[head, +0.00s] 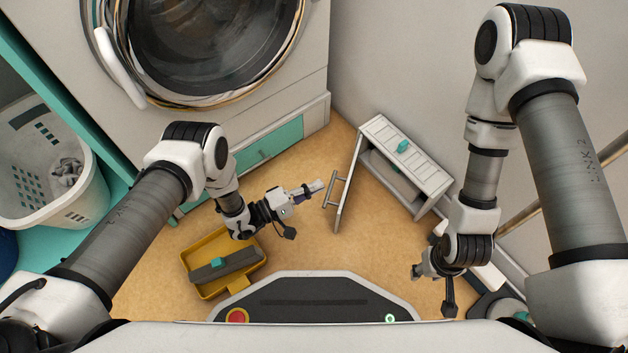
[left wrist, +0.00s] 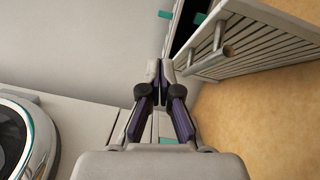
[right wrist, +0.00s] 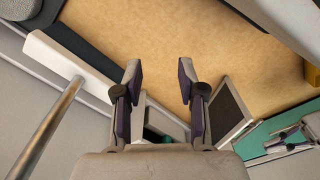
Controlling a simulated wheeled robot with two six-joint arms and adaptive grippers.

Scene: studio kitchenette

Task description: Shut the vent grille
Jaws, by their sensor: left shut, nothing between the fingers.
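The vent grille (head: 348,185) is a slatted panel with a bar handle (head: 330,203), standing swung open from the left end of a low white unit (head: 425,172). In the left wrist view the grille (left wrist: 272,48) shows its slats and handle (left wrist: 208,62) at the upper right, with a dark opening behind. My left gripper (head: 318,186) is shut and empty, just left of the handle and apart from it as far as I can tell. Its fingertips (left wrist: 160,75) nearly meet. My right gripper (right wrist: 160,75) is open and empty, low at the right in the head view (head: 420,270).
A washing machine (head: 285,90) stands behind at the left. A yellow bin (head: 190,258) with a grey insert sits on the floor below my left arm. A white laundry basket (head: 35,190) is at far left. Tan floor (head: 300,245) lies clear around the grille.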

